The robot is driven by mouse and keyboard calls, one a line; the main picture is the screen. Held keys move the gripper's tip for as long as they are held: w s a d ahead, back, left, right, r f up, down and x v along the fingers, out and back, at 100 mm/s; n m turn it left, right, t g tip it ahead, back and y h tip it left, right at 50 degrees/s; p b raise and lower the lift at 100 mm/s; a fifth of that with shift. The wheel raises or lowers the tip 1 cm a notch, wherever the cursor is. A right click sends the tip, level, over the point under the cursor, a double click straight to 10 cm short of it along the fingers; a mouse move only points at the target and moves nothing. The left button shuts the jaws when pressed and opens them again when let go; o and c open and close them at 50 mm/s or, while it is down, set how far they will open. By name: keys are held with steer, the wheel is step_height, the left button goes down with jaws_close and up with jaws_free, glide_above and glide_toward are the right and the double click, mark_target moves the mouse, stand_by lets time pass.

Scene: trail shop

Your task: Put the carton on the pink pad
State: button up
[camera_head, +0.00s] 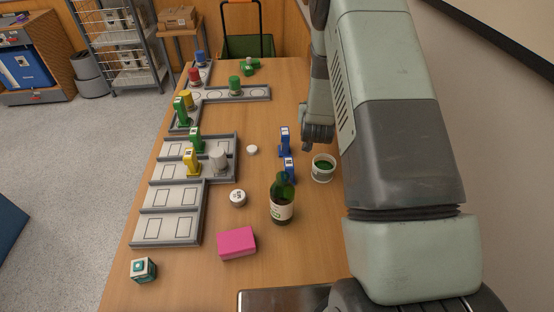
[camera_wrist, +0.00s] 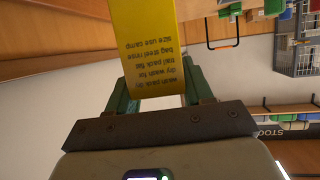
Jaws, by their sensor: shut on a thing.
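The carton (camera_wrist: 147,45) is a yellow box-like thing with dark printed text, which stands upside down in the wrist view. My gripper (camera_wrist: 156,82) is shut on it, with one green finger at each side. The carton's far end runs out of the wrist view at the top. The pink pad (camera_head: 237,243) lies on the table's near part in the head view, and its top is bare. In the head view I cannot make out the carton or my fingers; my arm fills the right side.
A green bottle (camera_head: 282,200) stands right of the pad, with a white cup (camera_head: 323,168) and blue items (camera_head: 285,142) beyond. A white round lid (camera_head: 237,198) lies behind the pad. A teal-and-white cube (camera_head: 143,269) sits at left. Grey trays (camera_head: 168,228) hold coloured pieces.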

step_height(320, 180, up, 10)
steer(key=shift+f, duration=0.2)
steer(key=shift+s+a+r+y, duration=0.15)
steer(key=shift+s+a+y, duration=0.05)
steer(key=shift+a+y, duration=0.1)
steer(key=s+a+f+n+y, duration=0.1)
steer(key=s+a+n+y, duration=0.5)
steer(key=a, duration=0.3)
steer(key=n+g+y, duration=1)
steer(key=n+g, duration=0.3)
steer(key=n, duration=0.1)
glide_above(233, 239)
step_height(233, 239, down, 14)
steer(key=shift+f, duration=0.1)
steer(key=o, duration=1.1)
steer(key=shift+f+h, duration=0.1)
steer(key=shift+h, duration=0.2)
